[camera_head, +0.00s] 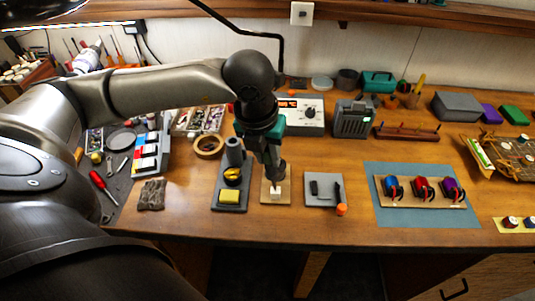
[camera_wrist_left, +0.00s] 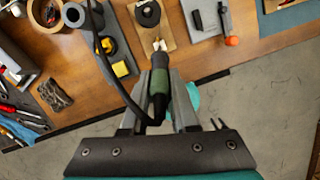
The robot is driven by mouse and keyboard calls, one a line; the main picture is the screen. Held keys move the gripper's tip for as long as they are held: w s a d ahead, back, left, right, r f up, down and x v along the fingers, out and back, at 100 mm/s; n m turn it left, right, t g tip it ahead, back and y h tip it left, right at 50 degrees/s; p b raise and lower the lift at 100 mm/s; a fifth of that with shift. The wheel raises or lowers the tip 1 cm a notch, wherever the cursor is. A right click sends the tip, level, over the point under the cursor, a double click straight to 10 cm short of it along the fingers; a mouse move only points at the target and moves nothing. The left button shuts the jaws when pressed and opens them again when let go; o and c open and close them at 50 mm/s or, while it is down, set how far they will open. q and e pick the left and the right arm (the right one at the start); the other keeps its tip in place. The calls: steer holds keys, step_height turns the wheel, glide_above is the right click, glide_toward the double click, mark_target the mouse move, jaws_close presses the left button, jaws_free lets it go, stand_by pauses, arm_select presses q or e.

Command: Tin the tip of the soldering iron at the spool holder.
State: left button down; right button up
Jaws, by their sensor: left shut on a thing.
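My left gripper (camera_head: 273,172) reaches down over the front of the bench, and its fingers also show in the left wrist view (camera_wrist_left: 160,72). It is shut on the soldering iron (camera_wrist_left: 159,82), which has a green grip and a black cable. The iron's tip end points toward the spool holder, a small wooden board (camera_head: 267,198) with a dark spool (camera_wrist_left: 148,14). A small pale piece (camera_wrist_left: 158,44) shows by the tip; whether they touch I cannot tell. In the head view the gripper hides most of the iron and the spool. My right gripper is out of view.
Left of the board is a grey iron stand (camera_head: 226,208) with a yellow sponge (camera_head: 229,196) and a tube. To the right lie a grey pad (camera_head: 318,200) with dark parts and a blue mat (camera_head: 400,213) with motors. A soldering station (camera_head: 303,115) stands behind.

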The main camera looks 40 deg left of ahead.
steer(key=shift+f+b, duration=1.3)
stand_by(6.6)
